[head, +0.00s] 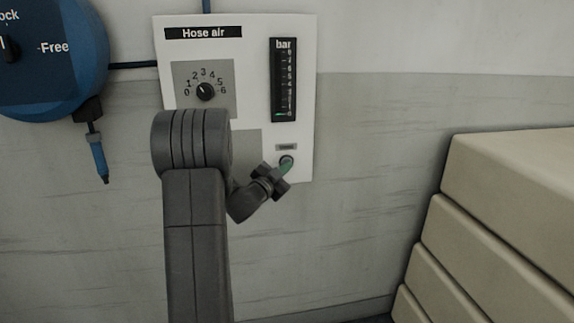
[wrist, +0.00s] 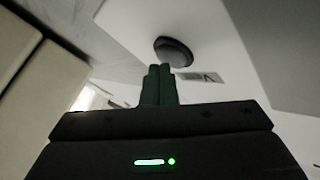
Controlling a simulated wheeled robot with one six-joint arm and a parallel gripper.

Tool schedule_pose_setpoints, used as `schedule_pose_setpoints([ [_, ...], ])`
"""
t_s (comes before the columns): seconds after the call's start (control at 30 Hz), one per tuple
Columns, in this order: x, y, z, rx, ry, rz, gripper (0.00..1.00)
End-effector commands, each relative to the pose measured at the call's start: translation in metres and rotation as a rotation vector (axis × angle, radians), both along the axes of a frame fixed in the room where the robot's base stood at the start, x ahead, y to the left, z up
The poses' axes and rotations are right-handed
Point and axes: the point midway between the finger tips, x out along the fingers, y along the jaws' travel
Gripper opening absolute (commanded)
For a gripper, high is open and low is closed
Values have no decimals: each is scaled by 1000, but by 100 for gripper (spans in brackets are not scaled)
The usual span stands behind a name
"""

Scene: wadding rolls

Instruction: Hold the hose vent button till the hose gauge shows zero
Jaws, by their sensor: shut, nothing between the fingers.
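The hose air panel (head: 302,135) is on the wall in the head view. Its upright bar gauge (head: 283,80) shows a short green mark at the very bottom, by the lowest figure. The vent button (head: 287,159) is a dark round button low on the panel; it also shows in the wrist view (wrist: 173,52). My gripper (head: 286,168) is shut and empty, with its green fingertips at the button. In the wrist view the closed fingertips (wrist: 160,68) overlap the button's lower edge. Whether the button is pressed in cannot be told.
A round dial (head: 206,91) marked 0 to 6 sits left of the gauge. A blue hose reel (head: 60,60) with a hanging blue nozzle (head: 98,158) is at the left. Cream stacked blocks (head: 510,170) stand at the right. The wall between panel and blocks is clear.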

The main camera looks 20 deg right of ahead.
Motion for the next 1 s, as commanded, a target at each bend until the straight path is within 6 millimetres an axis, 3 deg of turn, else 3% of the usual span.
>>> schedule_pose_setpoints([
  [0.57, -14, 3, -1, 0, 0, -1, 0],
  [1.0, -54, 13, -2, 0, -1, -1, 0],
])
